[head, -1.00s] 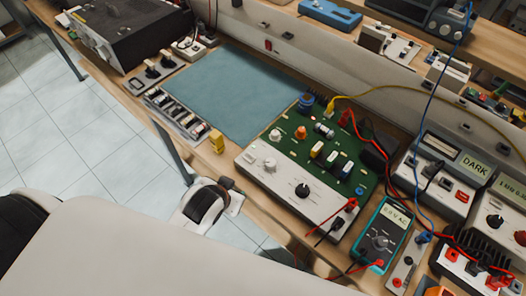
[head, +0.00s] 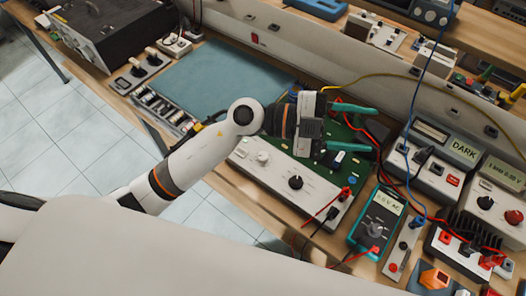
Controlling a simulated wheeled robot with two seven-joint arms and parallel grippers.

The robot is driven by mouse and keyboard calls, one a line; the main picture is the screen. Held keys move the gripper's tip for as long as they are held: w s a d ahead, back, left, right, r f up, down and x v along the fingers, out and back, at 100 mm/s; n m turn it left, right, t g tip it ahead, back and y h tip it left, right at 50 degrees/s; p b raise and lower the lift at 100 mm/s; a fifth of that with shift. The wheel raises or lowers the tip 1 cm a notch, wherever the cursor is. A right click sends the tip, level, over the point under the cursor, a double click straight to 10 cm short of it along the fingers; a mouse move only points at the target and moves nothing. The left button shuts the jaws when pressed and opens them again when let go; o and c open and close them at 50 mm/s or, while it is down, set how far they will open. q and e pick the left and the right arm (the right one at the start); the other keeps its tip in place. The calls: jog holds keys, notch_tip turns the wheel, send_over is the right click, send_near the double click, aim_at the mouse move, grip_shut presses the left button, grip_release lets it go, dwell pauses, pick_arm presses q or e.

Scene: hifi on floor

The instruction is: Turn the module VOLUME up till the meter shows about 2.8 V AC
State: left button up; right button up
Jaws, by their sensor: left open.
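The module is a green circuit board with a pale front panel (head: 250,172). A black knob (head: 295,182) sits mid-panel, with a smaller white knob (head: 263,157) to its left; their labels are too small to read. The teal meter (head: 366,231) lies right of the module. Its display (head: 387,202) ends in "V AC", but I cannot read the digits surely. My left gripper (head: 372,128) has two green fingers, open and empty. It hangs over the board, up and right of the black knob, and hides much of the board's parts. My right gripper is not in view.
A blue-green mat (head: 205,80) lies clear behind my left arm. Red and black leads run around the module and meter. A bench unit with a "DARK" display (head: 463,150) stands at the right. An orange block (head: 434,278) is at the front right.

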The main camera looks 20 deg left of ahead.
pick_arm(q)
notch_tip(320, 180, down, 8)
jog(key=a+m+g+y, duration=0.1)
jog(key=m+g+y, duration=0.15)
jog(key=y, duration=0.35)
jog(key=n+y, duration=0.5)
jog(key=y, duration=0.8)
send_near(263, 155)
jog(key=shift+t, duration=0.25)
jog(key=f, duration=0.3)
jog(key=f+p, duration=0.1)
jog(key=f, duration=0.2)
jog(key=f+p, duration=0.1)
jog(key=f, duration=0.2)
jog(key=shift+s+a, duration=0.1)
jog(key=shift+s, duration=0.15)
jog(key=shift+c, duration=0.3)
jog(key=shift+m, duration=0.25)
jog(key=c, duration=0.9)
